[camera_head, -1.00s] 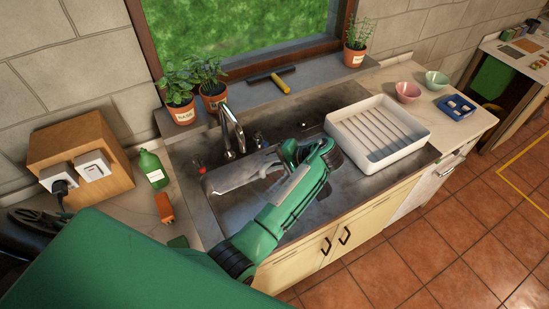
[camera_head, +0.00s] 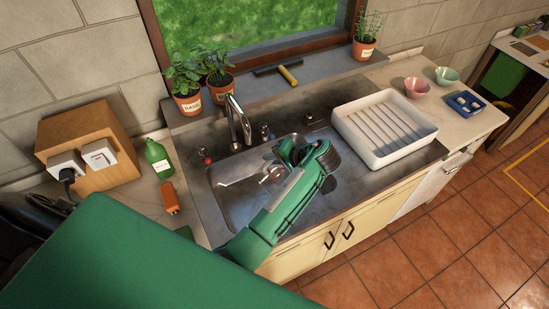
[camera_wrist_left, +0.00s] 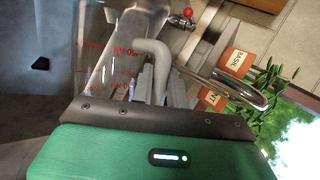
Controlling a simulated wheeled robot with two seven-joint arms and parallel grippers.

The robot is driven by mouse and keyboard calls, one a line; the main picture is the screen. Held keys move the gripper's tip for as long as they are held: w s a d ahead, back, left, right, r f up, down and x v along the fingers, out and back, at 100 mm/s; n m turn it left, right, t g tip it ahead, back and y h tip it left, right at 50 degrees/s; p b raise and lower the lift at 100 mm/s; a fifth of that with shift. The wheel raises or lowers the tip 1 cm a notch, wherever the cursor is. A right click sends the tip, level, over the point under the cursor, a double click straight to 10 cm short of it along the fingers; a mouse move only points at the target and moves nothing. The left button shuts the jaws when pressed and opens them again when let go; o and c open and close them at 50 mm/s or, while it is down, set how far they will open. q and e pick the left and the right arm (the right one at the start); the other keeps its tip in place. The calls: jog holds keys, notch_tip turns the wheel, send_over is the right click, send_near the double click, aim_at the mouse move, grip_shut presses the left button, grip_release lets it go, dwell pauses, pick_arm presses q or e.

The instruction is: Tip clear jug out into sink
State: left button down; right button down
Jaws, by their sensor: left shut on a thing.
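The clear jug (camera_wrist_left: 112,62) has red markings and a handle, and my left gripper (camera_wrist_left: 158,98) is shut on that handle in the wrist view. In the head view the jug (camera_head: 240,181) is faint and see-through, tipped over on its side above the sink basin (camera_head: 226,211). My left gripper (camera_head: 275,168) is at its right, partly hidden by my own green arm. The jug's mouth seems to face left. I cannot tell whether any liquid is left in it. My right gripper is not in view.
A tap (camera_head: 238,120) arches over the back of the basin, close to the jug. A white drying rack (camera_head: 420,137) stands right of the sink. A green bottle (camera_head: 158,159) and an orange item (camera_head: 170,197) stand at left. Potted herbs (camera_head: 187,103) line the sill.

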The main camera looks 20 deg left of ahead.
aim_at(265, 166)
pick_arm(q)
jog(key=shift+s+a+r, duration=0.15)
jog(key=shift+s+r, duration=0.05)
jog(key=shift+s, duration=0.2)
jog(key=shift+f, duration=0.1)
jog(key=shift+s+a+n+t+h, duration=0.1)
jog(key=shift+s+n+t+h, duration=0.2)
jog(key=shift+t, duration=0.1)
jog(key=shift+s+a, duration=0.1)
jog(key=shift+s, duration=0.15)
jog(key=shift+s+a+n+t, duration=0.2)
jog(key=shift+s+n+t, duration=0.2)
jog(key=shift+t, duration=0.1)
jog(key=shift+s, duration=0.1)
